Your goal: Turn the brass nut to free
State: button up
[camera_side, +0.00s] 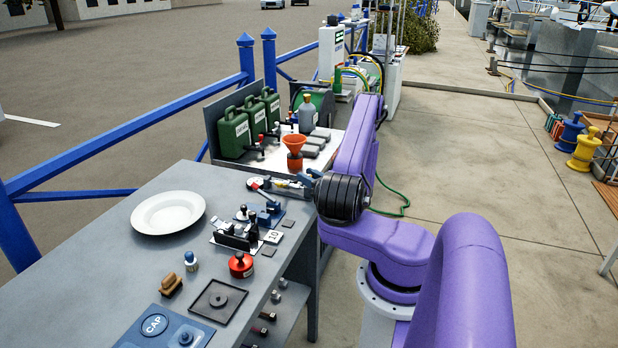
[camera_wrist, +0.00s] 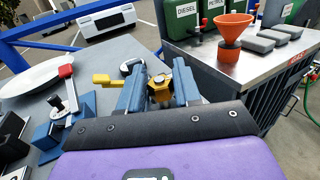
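The brass nut (camera_wrist: 160,90) shows in the wrist view as a gold hexagonal piece with a dark centre. My gripper (camera_wrist: 160,80) has two blue fingers, one on each side of the nut. The fingers stand apart and look open, with a narrow gap at the nut's left; contact on the right is unclear. A yellow handle (camera_wrist: 108,80) sticks out left of the left finger. In the side view my gripper (camera_side: 306,179) is low over the bench's far right end, where the nut is too small to make out.
A white plate (camera_side: 168,213) lies on the grey bench. A red-tipped lever (camera_wrist: 65,72) on a blue fixture stands left of my gripper. An orange funnel (camera_side: 295,145) and green fuel cans (camera_side: 234,133) stand on the steel counter beyond. A red knob (camera_side: 241,264) sits nearer the front.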

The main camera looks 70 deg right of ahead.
jog(key=shift+y, duration=0.3)
jog(key=shift+n+t+y, duration=0.7)
jog(key=shift+n+y, duration=0.7)
jog(key=shift+y, duration=0.4)
jog(key=o, duration=0.9)
jog(key=shift+o, duration=0.2)
jog(key=s+a, duration=0.3)
jog(key=s, duration=1.4)
jog(key=shift+s, duration=0.1)
